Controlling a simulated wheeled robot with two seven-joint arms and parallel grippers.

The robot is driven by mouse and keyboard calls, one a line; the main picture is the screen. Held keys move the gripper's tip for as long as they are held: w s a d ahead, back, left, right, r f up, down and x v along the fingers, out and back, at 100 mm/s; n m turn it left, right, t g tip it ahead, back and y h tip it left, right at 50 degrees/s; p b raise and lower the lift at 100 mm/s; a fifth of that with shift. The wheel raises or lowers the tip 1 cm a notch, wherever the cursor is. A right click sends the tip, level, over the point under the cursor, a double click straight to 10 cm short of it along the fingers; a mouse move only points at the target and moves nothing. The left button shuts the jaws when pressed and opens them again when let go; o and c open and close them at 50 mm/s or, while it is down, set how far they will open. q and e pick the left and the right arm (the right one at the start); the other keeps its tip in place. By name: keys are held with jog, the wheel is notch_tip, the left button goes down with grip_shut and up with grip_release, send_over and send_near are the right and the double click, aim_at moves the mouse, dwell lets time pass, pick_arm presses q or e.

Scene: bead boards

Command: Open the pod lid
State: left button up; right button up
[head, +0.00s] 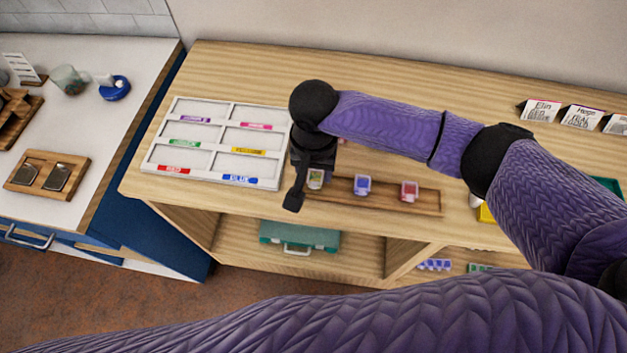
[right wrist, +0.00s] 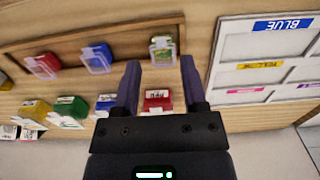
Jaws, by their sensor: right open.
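Three small pods stand in a row on a long wooden tray (head: 385,196): a green-and-white pod (head: 315,179), a blue pod (head: 362,185) and a red pod (head: 409,191). The right wrist view also shows the green pod (right wrist: 162,49), the blue pod (right wrist: 97,57) and the red pod (right wrist: 43,66). Pale, see-through flaps show on the blue and red pods; I cannot tell how any lid sits. My right gripper (head: 302,192) points down by the green pod. In the wrist view its fingers (right wrist: 160,65) are apart, with the green pod beyond the gap, not gripped. My left gripper is out of view.
A white sorting board (head: 225,141) with coloured labels lies left of the tray. The right wrist view shows a row of labelled boxes, including red (right wrist: 157,100) and green (right wrist: 70,108). A teal case (head: 300,237) sits on the shelf below. Paper cards (head: 540,110) stand at the right back.

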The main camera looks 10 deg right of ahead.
aim_at(314, 187)
notch_tip(314, 187, down, 3)
jog(key=shift+f+b, duration=0.15)
jog(key=shift+b, duration=0.25)
jog(key=shift+f, duration=0.25)
jog(key=shift+c, duration=0.2)
